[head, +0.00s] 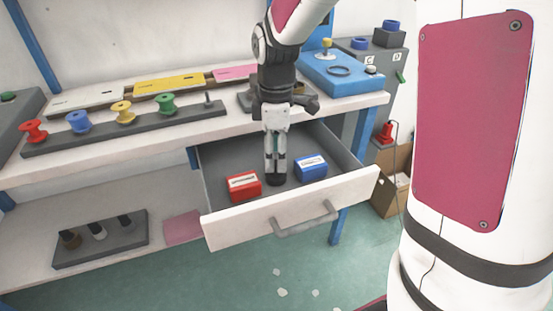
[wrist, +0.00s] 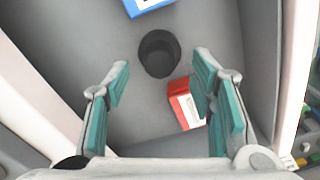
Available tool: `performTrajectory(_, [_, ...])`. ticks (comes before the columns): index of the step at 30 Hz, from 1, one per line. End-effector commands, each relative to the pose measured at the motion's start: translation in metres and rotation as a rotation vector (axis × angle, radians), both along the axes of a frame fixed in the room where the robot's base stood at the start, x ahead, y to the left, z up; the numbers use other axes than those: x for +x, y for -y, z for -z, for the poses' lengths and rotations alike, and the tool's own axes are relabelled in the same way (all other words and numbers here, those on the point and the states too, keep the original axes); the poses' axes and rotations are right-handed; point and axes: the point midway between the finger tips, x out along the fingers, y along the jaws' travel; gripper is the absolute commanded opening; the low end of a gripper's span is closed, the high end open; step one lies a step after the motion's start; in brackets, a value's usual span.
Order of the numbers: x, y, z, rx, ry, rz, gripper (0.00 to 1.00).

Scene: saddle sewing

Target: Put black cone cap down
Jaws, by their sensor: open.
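The black cone cap (wrist: 159,54) stands on the grey floor of the open drawer (head: 239,222). It shows in the wrist view just beyond my fingertips, apart from both. In the head view it shows as a dark shape (head: 275,180) under my gripper, between a red box and a blue box. My gripper (head: 276,160) points down into the drawer. In the wrist view its teal-padded fingers (wrist: 160,75) are spread wide with nothing between them.
The red box (head: 243,186) lies left of the cap and the blue box (head: 311,168) right. Thread spools (head: 122,111) stand on a rack on the tabletop. A grey holder (head: 100,243) with several capped pegs sits on the lower shelf. The drawer walls surround my fingers.

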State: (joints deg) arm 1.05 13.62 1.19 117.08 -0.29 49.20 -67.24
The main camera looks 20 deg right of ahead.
Motion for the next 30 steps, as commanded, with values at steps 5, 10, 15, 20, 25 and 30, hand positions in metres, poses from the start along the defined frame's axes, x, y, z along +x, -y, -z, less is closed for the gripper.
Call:
performTrajectory(5, [0.0, 0.0, -0.042, 0.0, 0.003, 0.001, 0.5])
performTrajectory(10, [0.0, 0.001, -0.069, 0.0, 0.001, 0.001, 0.5])
performTrajectory(15, [0.0, 0.001, -0.083, 0.0, 0.001, 0.001, 0.5])
performTrajectory(20, [0.0, 0.0, -0.085, 0.0, 0.0, 0.001, 0.5])
performTrajectory(25, [-0.017, 0.001, -0.097, -0.003, 0.007, 0.062, 0.5])
performTrajectory(30, [-0.075, 0.003, -0.127, -0.007, 0.027, 0.277, 0.5])
